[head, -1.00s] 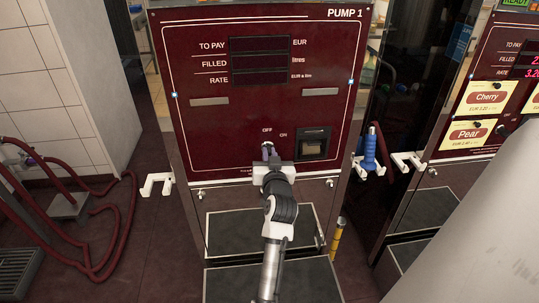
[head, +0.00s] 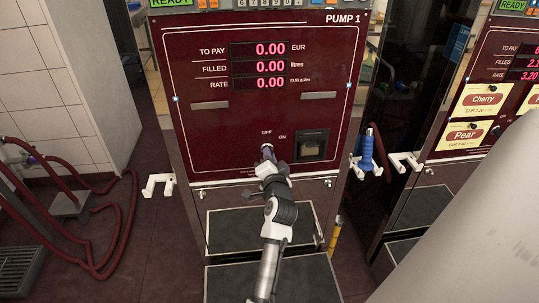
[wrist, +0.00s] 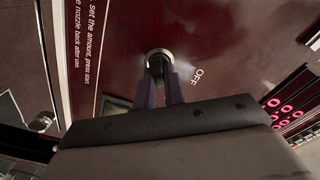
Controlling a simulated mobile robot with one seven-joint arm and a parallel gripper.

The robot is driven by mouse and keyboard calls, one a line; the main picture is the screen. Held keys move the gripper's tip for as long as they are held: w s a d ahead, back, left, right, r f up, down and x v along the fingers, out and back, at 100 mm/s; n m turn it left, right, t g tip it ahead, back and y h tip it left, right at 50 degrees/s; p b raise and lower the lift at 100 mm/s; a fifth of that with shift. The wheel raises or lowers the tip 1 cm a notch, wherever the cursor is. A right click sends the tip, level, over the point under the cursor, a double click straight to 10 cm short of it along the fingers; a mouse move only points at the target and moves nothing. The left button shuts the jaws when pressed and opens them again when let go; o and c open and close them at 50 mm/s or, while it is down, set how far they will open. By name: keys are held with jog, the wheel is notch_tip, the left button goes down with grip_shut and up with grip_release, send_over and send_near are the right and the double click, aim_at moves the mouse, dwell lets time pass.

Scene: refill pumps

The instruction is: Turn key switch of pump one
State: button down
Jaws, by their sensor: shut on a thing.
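Pump 1 (head: 210,130) is a dark red panel facing me, and its display (head: 270,66) is lit with 0.00 on all three lines. The key switch (head: 266,147) is low on the panel, between the OFF and ON labels. In the wrist view the key switch (wrist: 158,54) shows as a silver ring with a dark middle. My gripper (head: 268,154) is at the switch, shut on it, with the hand rolled. In the wrist view my gripper's fingers (wrist: 160,88) close on the switch and hide part of it.
A square slot unit (head: 311,145) sits right of the switch. A blue nozzle (head: 367,152) hangs by a white bracket at the pump's right. Red hoses (head: 105,250) lie on the floor at left. A second pump with Cherry and Pear cards (head: 487,98) stands at right.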

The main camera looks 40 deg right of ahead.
jog(key=shift+m, duration=0.6)
jog(key=c, duration=1.5)
grip_release()
jog(key=b+v, duration=0.3)
jog(key=v, duration=1)
jog(key=shift+s+a, duration=0.15)
jog(key=shift+s, duration=0.25)
